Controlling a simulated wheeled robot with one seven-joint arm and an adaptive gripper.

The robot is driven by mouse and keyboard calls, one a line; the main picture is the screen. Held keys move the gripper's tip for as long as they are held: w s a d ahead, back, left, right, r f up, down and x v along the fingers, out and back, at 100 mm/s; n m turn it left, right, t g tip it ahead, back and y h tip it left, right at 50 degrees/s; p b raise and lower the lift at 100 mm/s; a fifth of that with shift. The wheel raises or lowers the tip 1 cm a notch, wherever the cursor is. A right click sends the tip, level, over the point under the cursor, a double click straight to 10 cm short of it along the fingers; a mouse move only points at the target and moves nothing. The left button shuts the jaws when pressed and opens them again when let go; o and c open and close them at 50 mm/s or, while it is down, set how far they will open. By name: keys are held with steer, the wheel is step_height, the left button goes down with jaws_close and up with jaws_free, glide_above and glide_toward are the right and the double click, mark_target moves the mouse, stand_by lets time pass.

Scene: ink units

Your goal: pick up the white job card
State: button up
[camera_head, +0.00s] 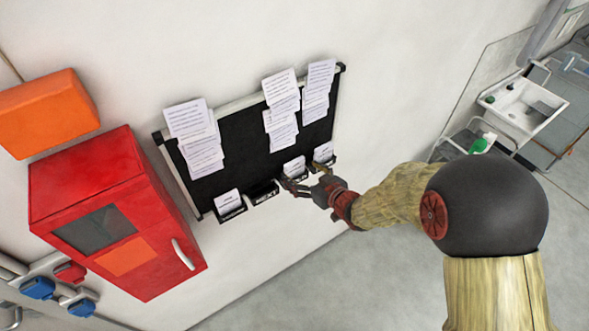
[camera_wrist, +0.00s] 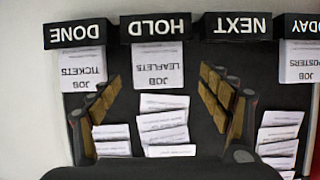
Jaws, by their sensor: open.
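White job cards stand in black holders along the lower edge of a black board (camera_head: 240,145). In the wrist view, the card reading JOB LEAFLETS (camera_wrist: 157,68) is in the holder marked HOLD (camera_wrist: 158,28). It also shows in the head view (camera_head: 294,168). The JOB TICKETS card (camera_wrist: 84,72) is in the holder marked DONE, and the JOB POSTERS card (camera_wrist: 300,62) is in the TODAY holder. My gripper (camera_wrist: 160,76) is open and empty. Its fingers appear on either side of the leaflets card; I cannot tell the depth between them. In the head view my gripper (camera_head: 304,180) is close to the board's lower edge.
The holder (camera_head: 263,192) between the posters and leaflets cards is empty. Overlapping printed sheets (camera_head: 281,112) hang in columns above. A red cabinet (camera_head: 110,200) and an orange box (camera_head: 47,112) are on the wall at left. A sink (camera_head: 525,105) stands far right.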

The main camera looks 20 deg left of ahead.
mark_target(296, 167)
steer(key=shift+p+x, duration=0.35)
steer(key=shift+x, duration=2.35)
steer(key=shift+w+d, duration=0.1)
steer(key=shift+w, duration=0.05)
steer(key=shift+c, duration=1.3)
steer(key=shift+r, duration=0.1)
steer(key=c, duration=1)
